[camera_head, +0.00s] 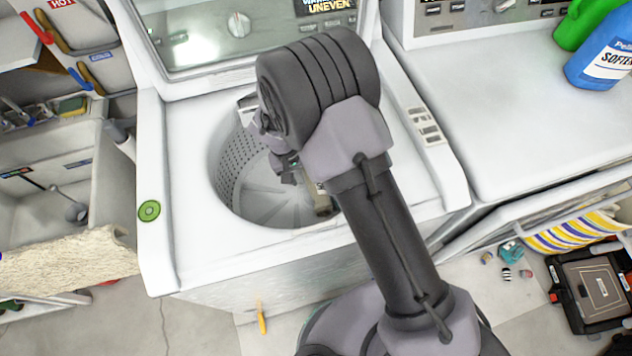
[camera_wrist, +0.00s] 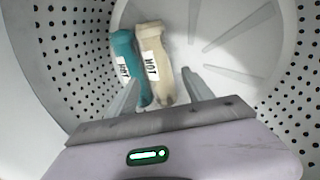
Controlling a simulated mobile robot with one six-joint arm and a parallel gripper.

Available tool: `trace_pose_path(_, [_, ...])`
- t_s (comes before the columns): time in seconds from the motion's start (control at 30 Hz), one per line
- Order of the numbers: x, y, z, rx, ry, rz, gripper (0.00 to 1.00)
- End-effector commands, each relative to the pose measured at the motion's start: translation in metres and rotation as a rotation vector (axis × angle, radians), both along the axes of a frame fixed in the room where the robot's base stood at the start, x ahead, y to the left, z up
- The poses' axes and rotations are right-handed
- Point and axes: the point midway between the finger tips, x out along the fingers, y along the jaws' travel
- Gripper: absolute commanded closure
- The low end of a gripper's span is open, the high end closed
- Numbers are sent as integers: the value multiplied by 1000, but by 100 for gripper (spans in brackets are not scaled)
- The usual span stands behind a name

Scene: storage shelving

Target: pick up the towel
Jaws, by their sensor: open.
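Inside the washer drum, the wrist view shows a cream, elongated, towel-like bundle (camera_wrist: 153,62) with a white label. A teal bundle (camera_wrist: 125,62), also labelled, lies against its left side. My gripper (camera_wrist: 161,82) is open, with one finger near each side of the pair. I cannot tell whether the fingers touch them. In the head view my arm reaches into the washer's open drum (camera_head: 240,175) and hides much of it. A shaggy cream towel-like cloth (camera_head: 70,262) hangs over the sink's front edge.
The perforated drum wall (camera_wrist: 65,65) curves closely around my gripper. A second white machine (camera_head: 500,110) is at right, with a blue softener bottle (camera_head: 603,50) on top. A toolbox (camera_head: 597,290) is on the floor.

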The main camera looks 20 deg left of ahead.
Motion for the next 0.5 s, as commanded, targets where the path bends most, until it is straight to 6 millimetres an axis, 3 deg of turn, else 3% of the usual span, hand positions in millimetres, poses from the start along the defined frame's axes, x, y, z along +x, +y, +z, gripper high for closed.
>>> trace_pose_path(0.03, [1,-3,-18,-1,1,-1,40])
trace_pose_path(0.1, [4,-6,-32,0,0,-2,40])
trace_pose_path(0.33, [7,-12,-53,0,0,-2,40])
trace_pose_path(0.5, [10,-21,-87,0,3,-3,40])
